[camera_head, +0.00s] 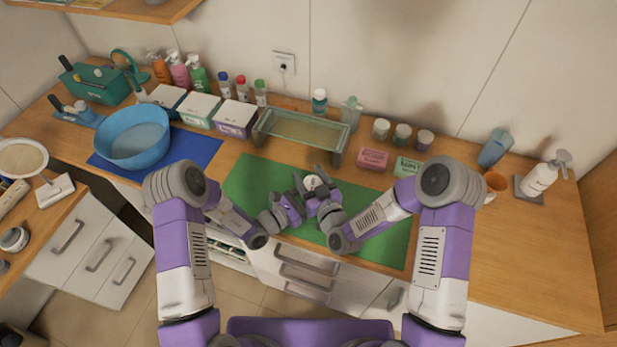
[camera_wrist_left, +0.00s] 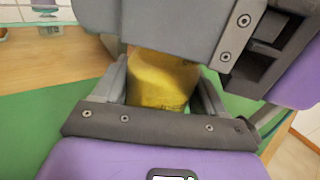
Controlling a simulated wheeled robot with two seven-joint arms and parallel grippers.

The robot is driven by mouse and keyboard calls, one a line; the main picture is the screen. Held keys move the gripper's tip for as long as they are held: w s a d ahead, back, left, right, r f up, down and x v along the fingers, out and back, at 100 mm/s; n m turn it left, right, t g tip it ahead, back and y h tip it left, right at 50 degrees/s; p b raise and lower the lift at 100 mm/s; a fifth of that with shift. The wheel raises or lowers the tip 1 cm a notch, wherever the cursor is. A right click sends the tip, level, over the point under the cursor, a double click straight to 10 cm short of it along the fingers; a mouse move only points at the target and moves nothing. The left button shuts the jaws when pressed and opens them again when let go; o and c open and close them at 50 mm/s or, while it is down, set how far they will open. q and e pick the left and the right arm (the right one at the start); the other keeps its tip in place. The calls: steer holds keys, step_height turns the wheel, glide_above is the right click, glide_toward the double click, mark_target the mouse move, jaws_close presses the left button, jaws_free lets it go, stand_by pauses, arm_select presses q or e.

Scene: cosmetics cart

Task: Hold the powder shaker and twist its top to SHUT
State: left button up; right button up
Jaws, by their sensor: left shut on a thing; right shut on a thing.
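The powder shaker stands above the green mat (camera_head: 252,185), mostly hidden by my two grippers; its pale round top (camera_head: 312,182) shows between them in the head view. In the left wrist view its yellow body (camera_wrist_left: 162,82) sits between the fingers of my left gripper (camera_wrist_left: 162,98), which is shut on it. My right gripper (camera_head: 320,187) is shut on the upper part of the shaker, and in the left wrist view its dark housing covers the top. The marks on the top are too small to read.
A glass tray (camera_head: 345,140) stands behind the mat. A blue basin (camera_head: 133,137) is at the left, with lidded boxes and bottles behind. Pink (camera_head: 373,159) and green (camera_head: 407,166) boxes sit right of the tray. The mat around the grippers is clear.

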arm_select(q)
steer(key=shift+d, duration=0.1)
arm_select(e)
steer(key=shift+r+m+h, duration=0.1)
steer(key=shift+m+h, duration=0.3)
steer(key=shift+h, duration=0.1)
steer(key=o, duration=1)
steer(key=shift+d, duration=0.1)
steer(key=v, duration=0.7)
steer(key=shift+s, duration=0.25)
arm_select(q)
steer(key=o, duration=1.1)
steer(key=shift+o, duration=0.2)
